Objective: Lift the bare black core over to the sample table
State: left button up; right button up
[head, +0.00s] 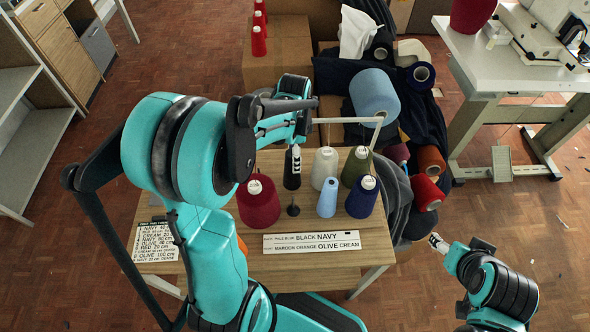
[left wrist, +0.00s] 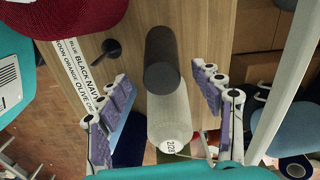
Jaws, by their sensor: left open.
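The bare black core (head: 292,175) stands upright on the wooden table (head: 345,277), between a large red cone and a cream cone; in the left wrist view it is a plain dark cylinder (left wrist: 161,60). My left gripper (head: 295,152) is over the core's top in the head view, which partly hides it. In the left wrist view the left gripper (left wrist: 167,106) is open, with the core beyond and between its fingers; contact cannot be told. My right gripper (head: 437,241) is off the table's right side, its jaws too small to judge. Which surface is the sample table is unclear.
A label strip (head: 311,242) lies in front. A white machine table (head: 470,45) stands right.

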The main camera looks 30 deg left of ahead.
pick_arm(q)
jog(key=f, duration=0.1)
jog(key=f+b, duration=0.1)
jog(key=f, duration=0.1)
jog(key=a+f+b, duration=0.1)
jog(key=f, duration=0.1)
jog(key=shift+f, duration=0.1)
jog(key=shift+s+d, duration=0.1)
jog(key=c, duration=1.1)
jog(key=shift+o, duration=0.2)
notch_tip(320, 180, up, 15)
jog(key=p, duration=0.7)
jog(key=shift+f, duration=0.1)
jog(key=shift+f, duration=0.1)
